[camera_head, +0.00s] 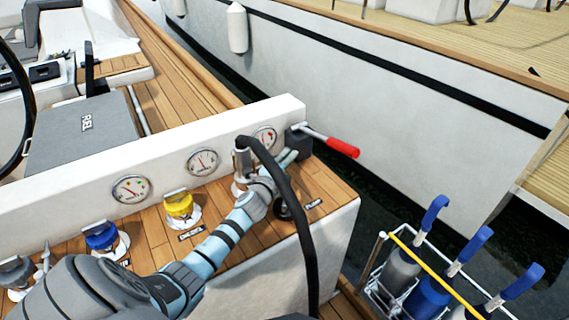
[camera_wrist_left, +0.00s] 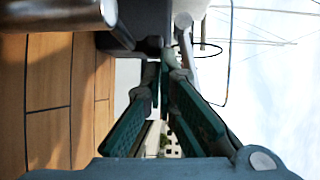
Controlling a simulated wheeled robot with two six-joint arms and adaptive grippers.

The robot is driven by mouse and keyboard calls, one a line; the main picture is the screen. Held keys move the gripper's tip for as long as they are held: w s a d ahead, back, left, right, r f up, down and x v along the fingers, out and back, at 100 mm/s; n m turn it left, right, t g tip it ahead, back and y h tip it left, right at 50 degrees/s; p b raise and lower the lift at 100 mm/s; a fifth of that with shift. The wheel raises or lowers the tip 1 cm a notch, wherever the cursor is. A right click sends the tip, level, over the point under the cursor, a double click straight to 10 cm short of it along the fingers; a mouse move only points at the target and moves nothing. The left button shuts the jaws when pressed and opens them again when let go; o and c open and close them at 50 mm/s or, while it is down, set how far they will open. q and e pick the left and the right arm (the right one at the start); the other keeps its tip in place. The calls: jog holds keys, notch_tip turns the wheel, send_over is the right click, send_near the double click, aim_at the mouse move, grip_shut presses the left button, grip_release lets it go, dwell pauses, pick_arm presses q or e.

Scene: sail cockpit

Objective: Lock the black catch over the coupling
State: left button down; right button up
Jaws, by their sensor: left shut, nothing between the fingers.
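The metal coupling (camera_head: 243,160) stands on the wooden ledge, with a black hose (camera_head: 297,215) arching from its top down to the front. In the left wrist view the coupling (camera_wrist_left: 62,14) is a shiny cylinder at upper left. My left gripper (camera_head: 290,157) is beside the coupling on its right, near a dark block. In the left wrist view my fingers (camera_wrist_left: 168,58) are shut with nothing between them, their tips close to a dark part. I cannot tell whether that part is the black catch or whether the tips touch it. My right gripper is not in view.
A red-handled lever (camera_head: 343,147) projects right from the dark block (camera_head: 299,142). Round gauges (camera_head: 203,162) line the white panel. Yellow (camera_head: 179,205) and blue (camera_head: 101,236) caps stand left of the coupling. A rack with blue-handled items (camera_head: 470,243) is at lower right.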

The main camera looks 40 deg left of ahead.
pick_arm(q)
jog(key=shift+w, duration=0.15)
dwell(0.4)
jog(key=v, duration=1.2)
